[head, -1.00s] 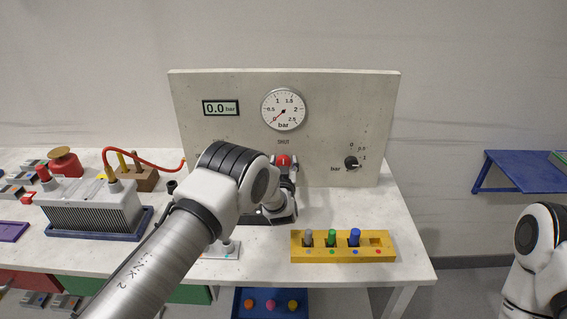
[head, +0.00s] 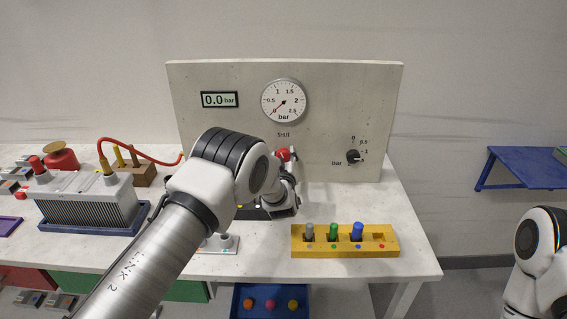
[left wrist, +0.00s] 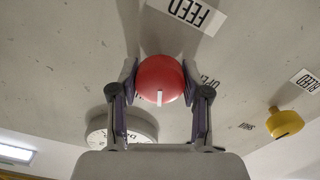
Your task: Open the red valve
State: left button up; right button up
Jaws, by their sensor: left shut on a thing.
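The red valve (head: 283,155) is a round knob on the front of the upright grey panel, below the round gauge. In the left wrist view the red valve (left wrist: 160,72) fills the space between my fingers, and a short white mark shows on its face. My left gripper (head: 290,165) is shut on it, one finger on each side; it also shows in the left wrist view (left wrist: 161,85). An OPEN label is partly hidden beside the knob there. The gauge (head: 284,101) needle points at 0 and the display (head: 220,99) reads 0.0 bar. My right gripper is out of view.
A yellow valve (left wrist: 285,122) stands on the panel in the wrist view. A black dial (head: 353,157) is on the panel's right. A yellow block (head: 345,247) with pegs sits at the table front. A finned grey unit (head: 88,205) with a red hose stands left.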

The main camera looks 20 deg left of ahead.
pick_arm(q)
jog(key=n+b, duration=0.4)
jog(key=shift+f+n, duration=0.2)
jog(key=shift+n, duration=0.1)
jog(key=n+b, duration=0.3)
jog(key=shift+n, duration=0.4)
jog(key=n+b, duration=0.3)
jog(key=shift+r+n+b, duration=0.25)
jog(key=shift+n+b, duration=0.75)
jog(key=shift+n, duration=0.1)
jog(key=o, duration=1.1)
jog(key=shift+w, duration=0.1)
jog(key=shift+o, duration=0.2)
jog(key=shift+f, duration=0.1)
